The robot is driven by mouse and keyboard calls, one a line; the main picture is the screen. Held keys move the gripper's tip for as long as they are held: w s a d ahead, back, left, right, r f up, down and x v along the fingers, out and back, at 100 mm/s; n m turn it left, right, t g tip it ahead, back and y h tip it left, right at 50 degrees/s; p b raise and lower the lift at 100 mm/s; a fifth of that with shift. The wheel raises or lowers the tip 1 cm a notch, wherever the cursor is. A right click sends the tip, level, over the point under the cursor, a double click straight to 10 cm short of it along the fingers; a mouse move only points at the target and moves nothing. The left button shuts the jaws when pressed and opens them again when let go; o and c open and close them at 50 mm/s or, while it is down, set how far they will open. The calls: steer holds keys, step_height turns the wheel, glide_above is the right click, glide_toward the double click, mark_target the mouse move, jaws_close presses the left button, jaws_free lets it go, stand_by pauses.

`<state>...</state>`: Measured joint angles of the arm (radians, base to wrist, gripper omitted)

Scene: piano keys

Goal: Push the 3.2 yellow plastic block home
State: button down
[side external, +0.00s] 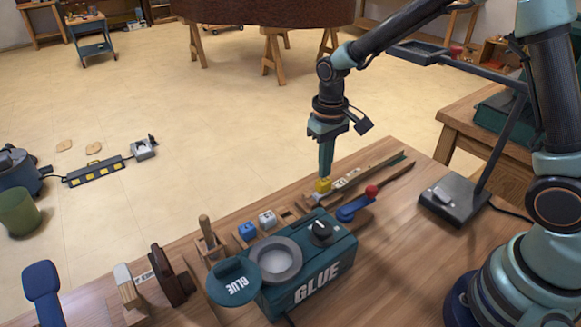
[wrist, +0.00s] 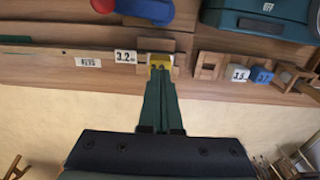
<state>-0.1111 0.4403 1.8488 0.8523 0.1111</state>
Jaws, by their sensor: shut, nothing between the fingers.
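The yellow block (side external: 323,185) sits at a wooden holder on the bench, beside a white label marked 3.2 (wrist: 125,56). In the wrist view the yellow block (wrist: 160,61) shows just beyond my fingertips, with wood on both sides. My gripper (side external: 325,174) points straight down over the block, fingers shut and empty. Its tips (wrist: 160,75) are at the block's top or just above it; I cannot tell whether they touch. How deep the block sits is hidden by the fingers and the holder.
A blue block (side external: 247,231) and a white block (side external: 267,218) stand in a row to the left, beside an empty wooden socket (wrist: 208,64). A green glue machine (side external: 310,265) stands in front. A blue tool with a red knob (side external: 371,191) lies close right of the yellow block.

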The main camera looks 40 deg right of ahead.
steer(key=shift+f, duration=1.1)
stand_by(0.9)
steer(key=shift+r, duration=3.55)
steer(key=shift+s+d+r, duration=0.1)
steer(key=shift+r, duration=0.25)
steer(key=s+d+r+t, duration=0.4)
steer(key=s+r+t, duration=0.1)
steer(key=s+r, duration=0.5)
steer(key=shift+s+d+t, duration=0.2)
steer(key=shift+s+t, duration=0.1)
steer(key=shift+s, duration=0.95)
